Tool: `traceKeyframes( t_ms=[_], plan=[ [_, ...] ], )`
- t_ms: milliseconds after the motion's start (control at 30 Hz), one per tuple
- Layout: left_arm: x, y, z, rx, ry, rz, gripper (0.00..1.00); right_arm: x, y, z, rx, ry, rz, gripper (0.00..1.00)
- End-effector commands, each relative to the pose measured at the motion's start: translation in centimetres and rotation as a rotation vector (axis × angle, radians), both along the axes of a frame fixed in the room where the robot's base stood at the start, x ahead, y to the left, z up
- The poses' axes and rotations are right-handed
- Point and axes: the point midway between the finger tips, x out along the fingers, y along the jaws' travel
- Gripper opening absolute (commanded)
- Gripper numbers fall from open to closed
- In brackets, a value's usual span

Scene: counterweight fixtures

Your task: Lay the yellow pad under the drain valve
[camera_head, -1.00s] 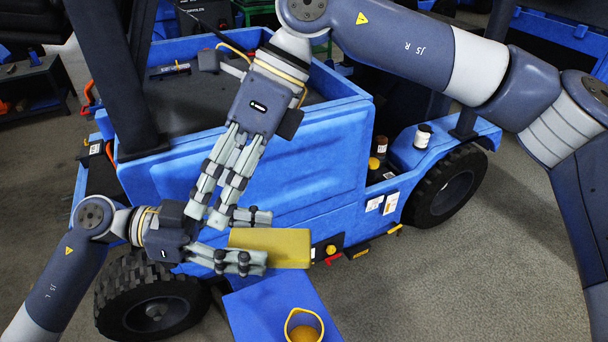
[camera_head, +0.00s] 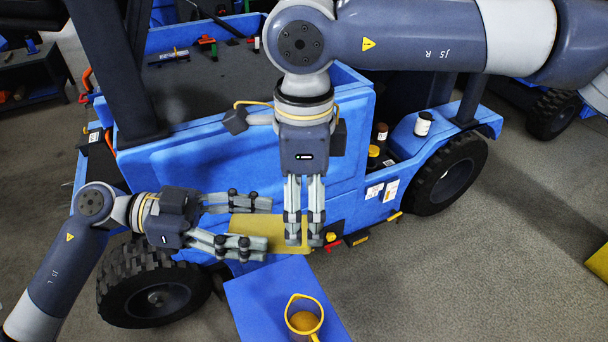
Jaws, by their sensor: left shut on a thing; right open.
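The yellow pad (camera_head: 268,226) is held off the floor beside the lower side of the blue vehicle. My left gripper (camera_head: 240,224) is shut on the pad's left part, its fingers pointing right. My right gripper (camera_head: 304,242) points down at the pad's right end, open; its fingers hide that end, and I cannot tell whether they touch it. Just right of them, low on the vehicle, is a yellow knob (camera_head: 331,237) with a red handle below it, which looks like the drain valve.
A blue platform (camera_head: 262,298) below the grippers carries a yellow jug (camera_head: 304,320). Vehicle wheels stand at left (camera_head: 155,298) and right (camera_head: 450,180). Small containers, including a white-labelled jar (camera_head: 423,124), stand on the vehicle's step.

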Motion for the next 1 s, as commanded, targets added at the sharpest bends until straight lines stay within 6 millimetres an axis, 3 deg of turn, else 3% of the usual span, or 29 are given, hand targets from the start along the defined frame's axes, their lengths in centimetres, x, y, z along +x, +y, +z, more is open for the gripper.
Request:
traceKeyframes(
  t_ms=[100, 300, 667, 900, 967, 1000],
  plan=[
    [0.0, 0.0, 0.0, 0.000, 0.000, 0.000, 0.37, -0.1, -0.1, -2.1, -0.002, 0.003, 0.000, 0.78],
    [0.0, 0.0, 0.0, 0.000, 0.000, 0.000, 0.37, -0.1, 0.0, -4.1, 0.001, 0.002, -0.001, 0.78],
    [0.0, 0.0, 0.0, 0.000, 0.000, 0.000, 0.37, -0.1, 0.0, -4.7, 0.001, 0.001, -0.001, 0.78],
    [0.0, 0.0, 0.0, 0.000, 0.000, 0.000, 0.37, 0.0, 0.0, -4.6, 0.001, 0.001, -0.001, 0.31],
    [0.0, 0.0, 0.0, -0.001, 0.000, -0.001, 0.37, 0.0, 0.0, -4.6, 0.001, 0.000, -0.001, 0.31],
    [0.0, 0.0, 0.0, -0.001, 0.000, -0.001, 0.58, 0.0, 0.0, -4.6, 0.001, 0.000, -0.001, 0.31]
  ],
)
